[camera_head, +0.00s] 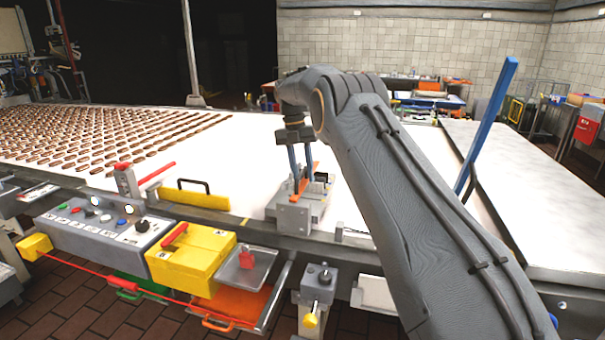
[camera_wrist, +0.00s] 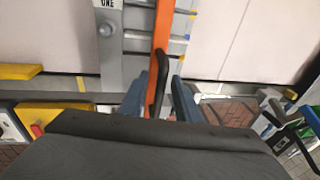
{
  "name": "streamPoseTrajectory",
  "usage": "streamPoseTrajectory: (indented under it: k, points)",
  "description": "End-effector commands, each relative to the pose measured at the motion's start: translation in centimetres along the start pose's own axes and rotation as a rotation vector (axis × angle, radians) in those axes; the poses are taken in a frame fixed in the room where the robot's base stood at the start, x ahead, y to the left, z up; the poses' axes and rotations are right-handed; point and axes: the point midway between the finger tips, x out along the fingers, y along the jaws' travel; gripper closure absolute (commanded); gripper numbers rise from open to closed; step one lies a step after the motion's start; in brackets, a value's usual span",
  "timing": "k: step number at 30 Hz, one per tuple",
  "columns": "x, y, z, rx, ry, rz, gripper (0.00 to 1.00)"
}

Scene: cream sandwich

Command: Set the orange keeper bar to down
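The orange keeper bar (camera_head: 305,184) is on a grey metal fixture (camera_head: 287,214) at the belt's front edge. In the head view it looks tilted, rising to the right. In the wrist view the orange bar (camera_wrist: 168,22) runs from the top edge down to my gripper, with a black curved handle (camera_wrist: 157,82) on it. My gripper (camera_head: 302,176) points down over the fixture with its blue fingers apart. In the wrist view the fingers of my gripper (camera_wrist: 167,78) stand on either side of the handle and bar. I cannot tell whether they touch it.
A white belt (camera_head: 240,140) carries rows of brown biscuits at left. A yellow block with a black handle (camera_head: 195,198) lies left of the fixture. A control panel (camera_head: 95,225) and yellow box (camera_head: 190,258) stand in front. A blue post (camera_head: 487,125) rises at right.

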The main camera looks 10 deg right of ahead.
Motion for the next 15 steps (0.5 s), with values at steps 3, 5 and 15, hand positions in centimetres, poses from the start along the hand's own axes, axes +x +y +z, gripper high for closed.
streamPoseTrajectory:
  k: [3,5,15]
  points:
    - [-0.6,0.0,0.0,0.001,-0.002,0.001,0.7]
    - [-1.3,0.0,0.0,0.001,-0.003,0.002,0.7]
    - [-6.2,-0.3,-0.4,0.002,-0.001,0.001,0.7]
